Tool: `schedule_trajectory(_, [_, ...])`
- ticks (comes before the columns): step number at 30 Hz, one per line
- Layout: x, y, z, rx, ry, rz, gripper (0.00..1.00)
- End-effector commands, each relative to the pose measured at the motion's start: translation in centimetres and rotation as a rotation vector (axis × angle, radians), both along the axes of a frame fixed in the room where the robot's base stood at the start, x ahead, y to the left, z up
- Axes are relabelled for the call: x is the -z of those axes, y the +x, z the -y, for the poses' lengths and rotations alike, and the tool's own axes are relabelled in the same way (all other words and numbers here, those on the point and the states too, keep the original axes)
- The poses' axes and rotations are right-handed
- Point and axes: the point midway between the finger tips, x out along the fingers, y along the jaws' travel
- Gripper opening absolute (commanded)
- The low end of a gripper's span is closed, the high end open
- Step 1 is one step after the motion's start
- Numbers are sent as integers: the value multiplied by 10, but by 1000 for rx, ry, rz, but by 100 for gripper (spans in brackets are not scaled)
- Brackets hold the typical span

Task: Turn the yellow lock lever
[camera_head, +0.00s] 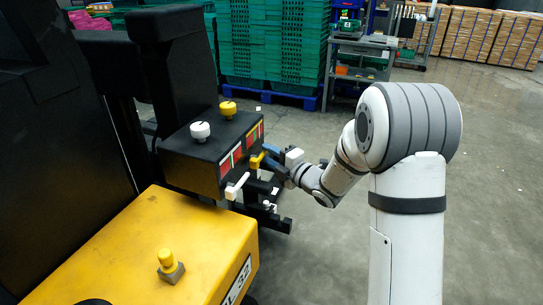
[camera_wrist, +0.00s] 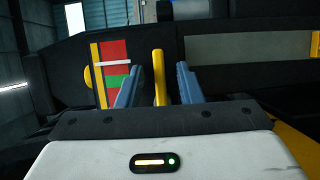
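The yellow lock lever (camera_head: 256,161) sticks out from the front face of the black control box (camera_head: 190,160). My gripper (camera_head: 270,159) reaches it from the right, with its blue fingers at the lever. In the wrist view the yellow lever (camera_wrist: 159,78) stands upright between the two blue fingers of my gripper (camera_wrist: 157,72). A gap shows on each side of it, so the fingers are open around it and not closed on it. A red and green panel with a white pointer (camera_wrist: 112,64) is left of the lever. The lever's far end is hidden.
A white lever (camera_head: 236,186) is left of the yellow one on the same face. White (camera_head: 200,131) and yellow (camera_head: 228,108) knobs top the box. Black brackets (camera_head: 265,210) jut out below. Another yellow knob (camera_head: 168,262) stands on the yellow body (camera_head: 190,235). Floor to the right is clear.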

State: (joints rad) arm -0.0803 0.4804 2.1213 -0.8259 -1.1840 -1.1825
Motion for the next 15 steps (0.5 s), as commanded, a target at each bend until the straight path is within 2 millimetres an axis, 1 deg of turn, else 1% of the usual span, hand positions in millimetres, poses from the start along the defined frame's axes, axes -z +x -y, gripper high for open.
schedule_trajectory(7, [0, 1, -1, 1, 0, 0, 33])
schedule_trajectory(15, [0, 1, 0, 1, 0, 0, 11])
